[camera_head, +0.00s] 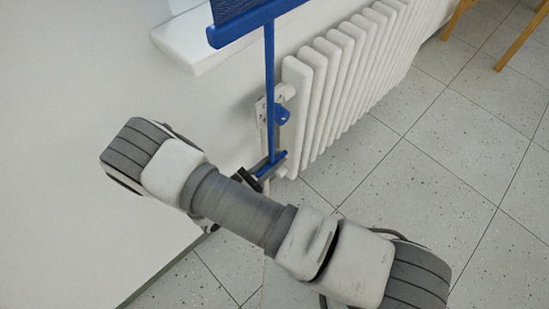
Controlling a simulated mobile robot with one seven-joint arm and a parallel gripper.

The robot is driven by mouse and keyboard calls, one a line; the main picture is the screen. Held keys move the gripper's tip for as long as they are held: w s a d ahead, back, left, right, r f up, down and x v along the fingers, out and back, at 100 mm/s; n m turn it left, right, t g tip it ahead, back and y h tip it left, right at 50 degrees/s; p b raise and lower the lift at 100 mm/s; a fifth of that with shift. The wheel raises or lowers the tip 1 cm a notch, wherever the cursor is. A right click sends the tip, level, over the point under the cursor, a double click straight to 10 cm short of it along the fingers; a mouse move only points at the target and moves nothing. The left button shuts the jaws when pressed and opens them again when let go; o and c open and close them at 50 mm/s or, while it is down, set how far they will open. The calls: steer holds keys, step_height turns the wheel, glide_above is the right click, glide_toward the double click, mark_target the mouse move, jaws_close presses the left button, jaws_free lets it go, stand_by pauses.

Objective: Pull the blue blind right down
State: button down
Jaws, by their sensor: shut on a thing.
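The blue blind (232,9) shows at the top edge, with its blue bottom bar (245,25) hanging just past the white sill. A thin blue rod (269,75) runs straight down from the bar, in front of the radiator's near end. It ends in a short blue crosspiece (280,157) low beside the radiator. My gripper (267,168) is at this crosspiece and shut on it. My arm hides most of the gripper, so the exact finger contact is not clear. The upper part of the blind is out of view.
The white window sill (185,42) juts out above. Wooden legs (522,38) stand at the upper right. The tiled floor (430,190) is clear.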

steer(key=shift+s+d+f, duration=0.15)
steer(key=shift+s+f, duration=0.05)
steer(key=shift+f, duration=0.1)
steer(key=c, duration=0.9)
jaws_free()
steer(key=shift+o, duration=0.5)
steer(key=shift+w+r, duration=0.1)
steer(key=p+v, duration=0.2)
steer(key=v, duration=1.5)
steer(key=shift+a+p, duration=0.3)
steer(key=shift+r, duration=0.2)
